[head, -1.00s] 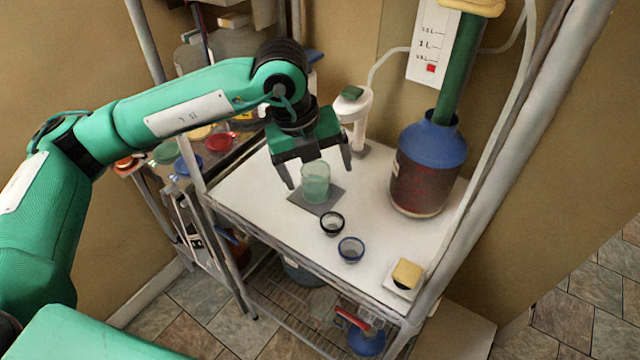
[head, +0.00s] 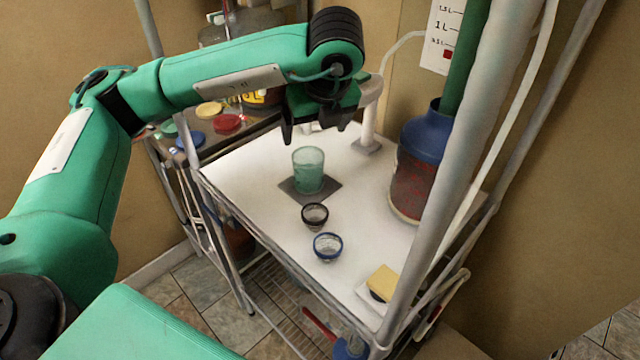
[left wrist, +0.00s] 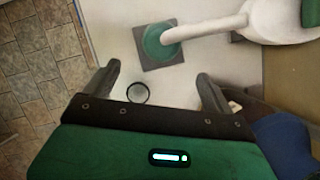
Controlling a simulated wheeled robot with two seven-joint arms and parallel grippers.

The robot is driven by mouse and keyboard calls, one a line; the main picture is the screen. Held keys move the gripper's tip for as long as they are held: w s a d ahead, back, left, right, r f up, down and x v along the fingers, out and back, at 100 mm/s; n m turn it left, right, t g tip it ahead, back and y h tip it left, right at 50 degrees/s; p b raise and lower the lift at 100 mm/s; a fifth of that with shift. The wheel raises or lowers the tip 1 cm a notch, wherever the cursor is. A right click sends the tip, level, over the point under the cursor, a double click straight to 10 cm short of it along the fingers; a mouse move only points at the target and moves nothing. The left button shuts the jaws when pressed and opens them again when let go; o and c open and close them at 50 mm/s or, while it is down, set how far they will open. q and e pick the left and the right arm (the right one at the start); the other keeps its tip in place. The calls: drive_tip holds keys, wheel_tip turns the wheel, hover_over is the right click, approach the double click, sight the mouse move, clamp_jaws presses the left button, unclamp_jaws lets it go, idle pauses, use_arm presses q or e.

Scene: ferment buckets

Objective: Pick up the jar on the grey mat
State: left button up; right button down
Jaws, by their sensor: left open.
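The jar (head: 309,173), a translucent green cup-like vessel, stands upright on the grey mat (head: 331,188) on the white shelf top. My left gripper (head: 316,130) is open and empty. Its fingers point down, above and toward the back of the jar in the head view, apart from it. In the left wrist view the fingers (left wrist: 161,83) lie below the jar in the picture. My right gripper is not in view.
A black-rimmed bowl (head: 315,217) and a blue-rimmed bowl (head: 328,248) stand in front of the mat. A white stand (head: 369,125) is behind it. A blue-topped carboy (head: 413,175) and a metal post (head: 466,150) are at right. A yellow sponge (head: 383,281) lies near the front.

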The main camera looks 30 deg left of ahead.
sight(309, 169)
use_arm(q)
drive_tip(key=x, duration=0.3)
drive_tip(key=b+x, duration=0.1)
drive_tip(key=x, duration=0.2)
drive_tip(key=d+b+x, duration=0.1)
drive_tip(key=x, duration=0.3)
drive_tip(key=shift+f, duration=0.15)
drive_tip(key=shift+a+f, duration=0.1)
drive_tip(key=shift+f, duration=0.4)
drive_tip(key=p+x, duration=0.1)
drive_tip(key=x, duration=0.2)
drive_tip(key=shift+a+f, duration=0.15)
drive_tip(key=shift+f, duration=0.4)
drive_tip(key=c, duration=1.3)
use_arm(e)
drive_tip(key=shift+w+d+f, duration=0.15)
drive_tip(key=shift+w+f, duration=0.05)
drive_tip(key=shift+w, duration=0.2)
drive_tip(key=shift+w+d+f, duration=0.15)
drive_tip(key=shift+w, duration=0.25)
